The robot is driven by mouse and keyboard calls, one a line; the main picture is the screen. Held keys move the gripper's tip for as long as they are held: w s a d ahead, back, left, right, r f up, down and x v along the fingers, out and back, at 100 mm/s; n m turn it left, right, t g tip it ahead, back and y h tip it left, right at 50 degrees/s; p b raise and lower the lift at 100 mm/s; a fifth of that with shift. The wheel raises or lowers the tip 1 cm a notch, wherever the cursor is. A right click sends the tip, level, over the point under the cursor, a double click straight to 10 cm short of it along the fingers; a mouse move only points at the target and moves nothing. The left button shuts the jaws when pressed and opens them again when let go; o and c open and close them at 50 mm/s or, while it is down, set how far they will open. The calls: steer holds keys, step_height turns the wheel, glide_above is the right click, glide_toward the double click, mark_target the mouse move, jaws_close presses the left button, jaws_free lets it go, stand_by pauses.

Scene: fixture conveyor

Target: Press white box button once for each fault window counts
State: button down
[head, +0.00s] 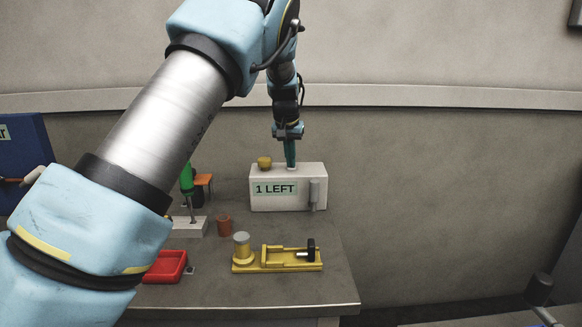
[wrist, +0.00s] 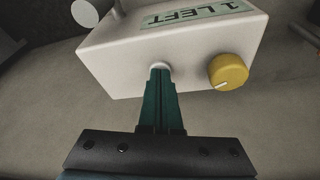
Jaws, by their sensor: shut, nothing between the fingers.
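The white box (head: 289,200) stands at the back of the grey table. A pale green window on its front, the fault window (head: 275,188), reads "1 LEFT". The white button (wrist: 159,66) shows in the wrist view on the box's top, at the tips of my shut green fingers. My gripper (head: 290,163) points straight down at the box top, and its tips look to be at or touching the button. It is empty. In the wrist view my gripper (wrist: 159,75) hides part of the button, so I cannot tell whether it is pressed down.
A yellow knob (wrist: 228,71) sits on the box top beside the button. A yellow fixture (head: 285,265), a red tray (head: 167,267) and a brown cylinder (head: 224,225) stand in front on the table. My arm covers the left side.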

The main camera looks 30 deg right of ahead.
stand_by(0.3)
step_height(320, 180, up, 6)
steer(key=p, duration=0.5)
